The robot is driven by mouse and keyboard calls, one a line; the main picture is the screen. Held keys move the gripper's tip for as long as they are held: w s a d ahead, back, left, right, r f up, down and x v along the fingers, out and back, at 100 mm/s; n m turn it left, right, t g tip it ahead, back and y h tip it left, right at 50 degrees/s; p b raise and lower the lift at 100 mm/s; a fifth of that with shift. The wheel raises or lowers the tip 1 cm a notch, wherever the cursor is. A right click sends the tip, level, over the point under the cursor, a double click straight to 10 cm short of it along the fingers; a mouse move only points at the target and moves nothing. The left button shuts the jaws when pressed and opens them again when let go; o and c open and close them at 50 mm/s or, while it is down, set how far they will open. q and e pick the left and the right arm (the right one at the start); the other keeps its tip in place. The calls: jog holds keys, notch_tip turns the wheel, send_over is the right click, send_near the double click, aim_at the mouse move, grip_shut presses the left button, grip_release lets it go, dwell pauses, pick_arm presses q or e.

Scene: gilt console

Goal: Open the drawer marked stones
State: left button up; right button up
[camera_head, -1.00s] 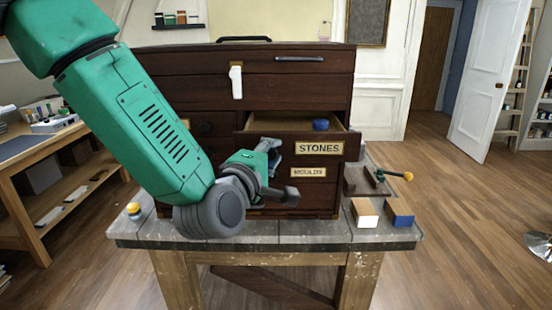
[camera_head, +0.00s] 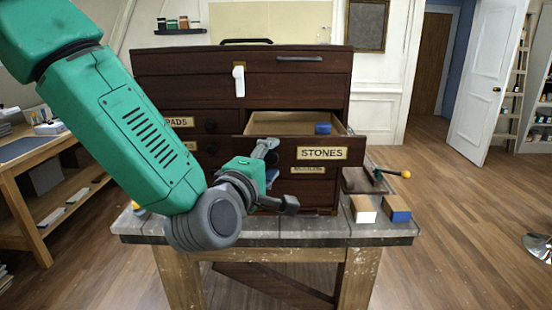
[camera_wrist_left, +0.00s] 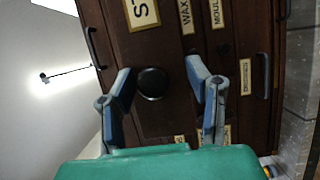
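The drawer marked STONES (camera_head: 335,154) is pulled out of the dark wooden chest (camera_head: 190,92), and its inside shows from above. A small blue object (camera_head: 322,128) lies inside it. My left gripper (camera_head: 279,175) is in front of the drawer's left part. In the left wrist view my left gripper (camera_wrist_left: 158,68) is open, its fingers spread on either side of a round dark knob (camera_wrist_left: 152,84), with gaps on both sides. The drawer's label (camera_wrist_left: 143,13) is partly cut off there. In the head view the knob is hidden behind my gripper. My right gripper is not in view.
The chest stands on a grey-topped bench (camera_head: 290,230). A drawer marked PADS (camera_head: 180,122) is closed at left. A white tag (camera_head: 239,82) hangs above.

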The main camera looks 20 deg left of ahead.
pick_arm(q)
jog(key=shift+a+r, duration=0.1)
jog(key=shift+a, duration=0.1)
jog(key=shift+s, duration=0.2)
jog(key=s, duration=0.6)
jog(key=shift+s+a, duration=0.1)
jog(key=shift+a, duration=0.05)
jog(key=shift+s+a, duration=0.3)
jog(key=shift+a, duration=0.1)
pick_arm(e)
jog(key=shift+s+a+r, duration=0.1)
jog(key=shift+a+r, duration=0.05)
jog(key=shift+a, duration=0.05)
